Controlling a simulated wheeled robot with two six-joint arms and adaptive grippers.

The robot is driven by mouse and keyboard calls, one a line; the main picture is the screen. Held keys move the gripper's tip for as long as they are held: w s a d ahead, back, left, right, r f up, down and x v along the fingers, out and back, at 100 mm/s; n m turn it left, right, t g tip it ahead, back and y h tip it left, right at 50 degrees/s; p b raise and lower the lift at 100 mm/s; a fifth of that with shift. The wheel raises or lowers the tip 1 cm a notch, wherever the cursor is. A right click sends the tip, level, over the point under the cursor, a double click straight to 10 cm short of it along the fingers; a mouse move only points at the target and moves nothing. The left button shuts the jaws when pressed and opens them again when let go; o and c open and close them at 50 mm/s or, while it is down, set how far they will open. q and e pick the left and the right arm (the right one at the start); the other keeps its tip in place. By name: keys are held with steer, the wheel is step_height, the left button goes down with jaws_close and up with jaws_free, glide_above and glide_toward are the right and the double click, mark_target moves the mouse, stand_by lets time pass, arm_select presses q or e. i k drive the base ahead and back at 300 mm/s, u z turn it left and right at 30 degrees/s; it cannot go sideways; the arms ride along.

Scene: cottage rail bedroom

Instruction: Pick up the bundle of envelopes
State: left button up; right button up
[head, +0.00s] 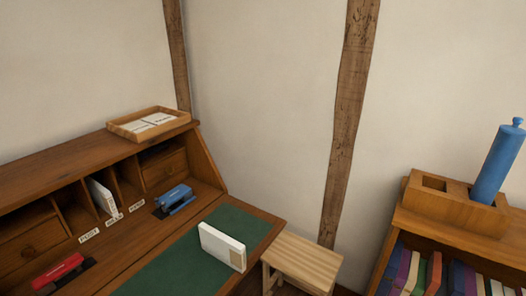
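A white, upright block that looks like a bundle of envelopes (222,247) stands on the green writing surface (175,268) of the wooden desk, near its right edge. A second thin white item (102,196) leans in one of the desk's pigeonholes, with labels below the slots. I cannot tell for sure which of the two is the envelope bundle. Neither of my grippers is in view.
A blue stapler (174,199) and a red stapler-like item (58,272) sit on the desk. A wooden tray (186,121) with white papers lies on top. A stool (300,262) stands beside the desk. A bookcase (450,237) at right carries a wooden holder with a blue cylinder (498,165).

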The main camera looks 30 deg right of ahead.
mark_target(231, 251)
steer(key=u, duration=2.55)
steer(key=k, duration=1.1)
steer(key=z, duration=1.05)
